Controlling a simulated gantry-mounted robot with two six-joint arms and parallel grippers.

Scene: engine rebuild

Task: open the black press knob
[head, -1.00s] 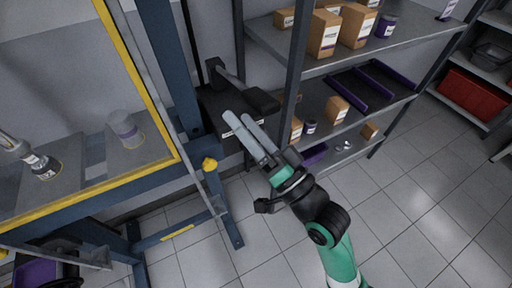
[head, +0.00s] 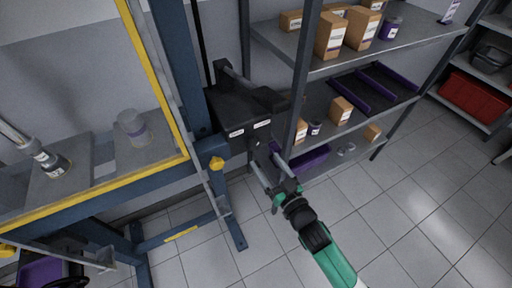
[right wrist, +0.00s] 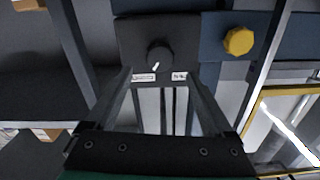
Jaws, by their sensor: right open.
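The black press knob (right wrist: 159,55) is round with a short white mark. It sits on the front of a black box (right wrist: 190,30), between and above two white labels in the right wrist view. In the head view the knob (head: 255,143) shows small and dark below the labels of the box (head: 229,108). My right gripper (head: 267,162) is open and empty, with its fingers pointing at the box front. In the right wrist view the gripper's fingertips (right wrist: 161,84) lie to either side of and below the knob, apart from it.
A yellow knob (head: 216,163) sits on the blue press frame (head: 180,75) beside the box. A shelf (head: 290,45) with boxes and purple trays (head: 388,78) stands to the right. The tiled floor (head: 400,200) in front is clear.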

